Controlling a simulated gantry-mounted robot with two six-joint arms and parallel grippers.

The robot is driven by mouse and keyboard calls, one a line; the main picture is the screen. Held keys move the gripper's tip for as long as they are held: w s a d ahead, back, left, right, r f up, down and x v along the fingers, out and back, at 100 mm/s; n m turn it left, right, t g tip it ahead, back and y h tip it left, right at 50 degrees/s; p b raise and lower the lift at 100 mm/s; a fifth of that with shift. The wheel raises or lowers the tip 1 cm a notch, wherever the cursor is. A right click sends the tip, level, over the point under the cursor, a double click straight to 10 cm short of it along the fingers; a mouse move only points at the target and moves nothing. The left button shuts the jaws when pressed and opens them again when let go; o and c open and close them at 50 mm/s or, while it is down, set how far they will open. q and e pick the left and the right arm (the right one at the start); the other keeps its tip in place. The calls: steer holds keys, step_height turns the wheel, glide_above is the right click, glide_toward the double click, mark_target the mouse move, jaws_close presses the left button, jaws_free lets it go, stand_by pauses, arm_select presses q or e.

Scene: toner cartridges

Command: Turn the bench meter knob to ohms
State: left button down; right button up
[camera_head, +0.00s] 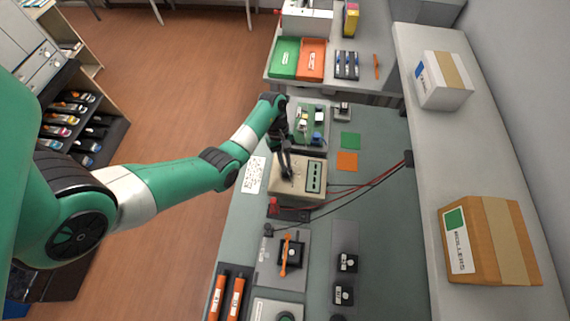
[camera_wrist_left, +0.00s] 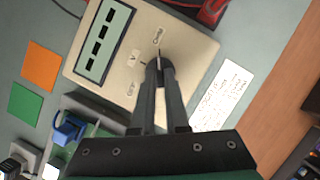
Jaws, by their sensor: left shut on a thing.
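My left gripper (camera_head: 287,175) reaches down onto the meter. In the left wrist view my left gripper (camera_wrist_left: 158,68) is shut on the small dark knob (camera_wrist_left: 158,57), which the fingertips mostly hide. Small labels surround the knob; one to its left seems to read V, the others are hard to read. My right gripper is not in view.
Red and black leads (camera_head: 360,187) run right from the meter. A white printed sheet (camera_head: 254,175) lies left. Boxes stand on the right shelf.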

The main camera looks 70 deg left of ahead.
arm_select(q)
steer(key=shift+m, duration=0.4)
steer(key=c, duration=0.9)
jaws_free()
steer(key=shift+r, duration=0.1)
steer(key=p+v, duration=0.5)
steer(key=v, duration=0.6)
steer(key=shift+w+a+r+p, duration=0.1)
steer(key=shift+w+r+p, duration=0.05)
steer(key=shift+r+p, duration=0.15)
